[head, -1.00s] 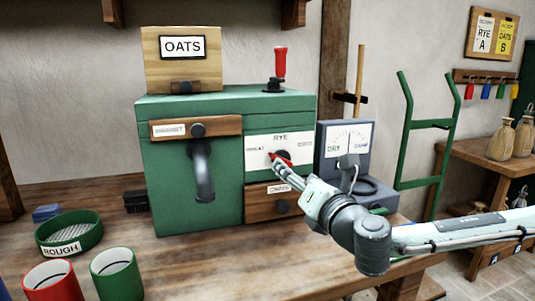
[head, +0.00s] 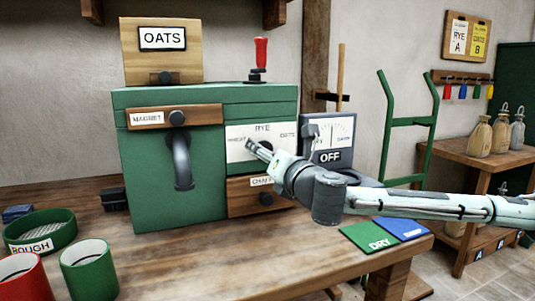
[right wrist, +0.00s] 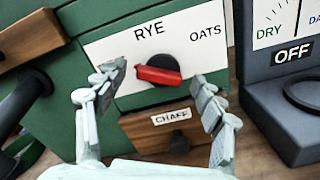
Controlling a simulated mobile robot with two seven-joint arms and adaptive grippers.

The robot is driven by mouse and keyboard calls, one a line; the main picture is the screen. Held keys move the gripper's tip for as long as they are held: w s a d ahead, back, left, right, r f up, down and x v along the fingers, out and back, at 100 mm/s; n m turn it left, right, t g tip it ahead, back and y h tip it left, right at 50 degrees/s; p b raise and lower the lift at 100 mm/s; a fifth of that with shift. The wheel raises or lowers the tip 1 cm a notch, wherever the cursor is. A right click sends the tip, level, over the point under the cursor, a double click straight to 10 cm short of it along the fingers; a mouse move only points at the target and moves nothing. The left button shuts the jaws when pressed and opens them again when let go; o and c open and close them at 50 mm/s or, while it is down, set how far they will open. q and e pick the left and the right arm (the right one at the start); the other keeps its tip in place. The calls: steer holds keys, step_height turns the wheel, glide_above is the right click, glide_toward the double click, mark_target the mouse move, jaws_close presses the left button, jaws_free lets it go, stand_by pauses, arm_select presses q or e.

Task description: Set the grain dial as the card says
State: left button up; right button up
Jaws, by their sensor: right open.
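The green mill (head: 200,150) has a white dial plate (head: 280,131) marked RYE at the top and OATS at the right; a left label also shows in the head view. In the right wrist view the black dial (right wrist: 160,62) carries a red pointer (right wrist: 158,75) lying nearly level, its end toward the left. My right gripper (right wrist: 160,78) is open, one finger on each side of the dial, apparently not touching it. In the head view my right gripper (head: 256,150) hides most of the dial. Wall cards read RYE A (head: 459,37) and OATS B (head: 480,39). My left gripper is out of view.
An OATS sign (head: 162,39) is on the hopper. The CHAFF drawer (right wrist: 165,130) sits below the dial. A grey meter (head: 330,135) reading OFF stands right of the mill. Green and blue mats (head: 372,236) lie at the bench's right; cups (head: 88,268) at the left.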

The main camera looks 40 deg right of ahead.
steer(key=shift+w+d, duration=0.1)
steer(key=shift+w, duration=0.4)
steer(key=c, duration=1.2)
steer(key=shift+o, duration=0.2)
